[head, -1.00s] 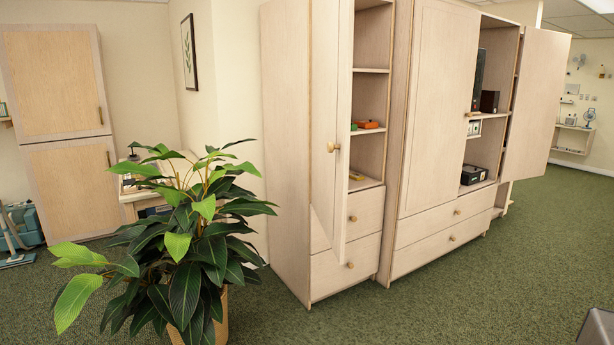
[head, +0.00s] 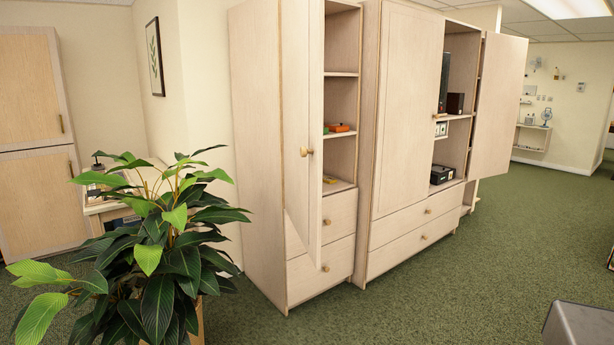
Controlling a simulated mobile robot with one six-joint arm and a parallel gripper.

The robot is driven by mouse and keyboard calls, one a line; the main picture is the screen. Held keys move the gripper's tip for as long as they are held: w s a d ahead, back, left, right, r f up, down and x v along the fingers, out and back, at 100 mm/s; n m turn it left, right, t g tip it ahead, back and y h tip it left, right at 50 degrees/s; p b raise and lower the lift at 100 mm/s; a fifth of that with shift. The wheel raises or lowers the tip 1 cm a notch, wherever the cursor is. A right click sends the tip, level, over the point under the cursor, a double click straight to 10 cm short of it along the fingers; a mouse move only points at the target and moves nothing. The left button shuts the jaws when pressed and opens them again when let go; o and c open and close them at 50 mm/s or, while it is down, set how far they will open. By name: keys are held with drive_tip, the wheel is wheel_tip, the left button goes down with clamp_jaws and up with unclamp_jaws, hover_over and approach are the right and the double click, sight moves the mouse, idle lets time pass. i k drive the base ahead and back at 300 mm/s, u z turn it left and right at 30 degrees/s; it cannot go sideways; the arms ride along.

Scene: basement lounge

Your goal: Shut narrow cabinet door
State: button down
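The narrow cabinet (head: 255,160) is tall, pale wood and stands left of the middle in the head view. Its door (head: 302,100) is hinged on the left side and stands partly open, swung out toward me. A round knob (head: 306,152) sits on the door's free side. Open shelves (head: 342,104) show to the right of the door, with small orange and green things on one. Two drawers (head: 322,240) below are shut. My gripper is not in view.
A leafy potted plant (head: 160,250) stands in front of the cabinet on the left. A wider cabinet (head: 405,130) stands to the right, its right door (head: 500,105) swung open. Green carpet (head: 440,290) is clear in front. A grey block (head: 580,325), perhaps part of me, shows at bottom right.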

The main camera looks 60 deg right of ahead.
sight(302, 21)
drive_tip(key=z, duration=0.25)
drive_tip(key=i, duration=0.95)
drive_tip(key=u, duration=0.3)
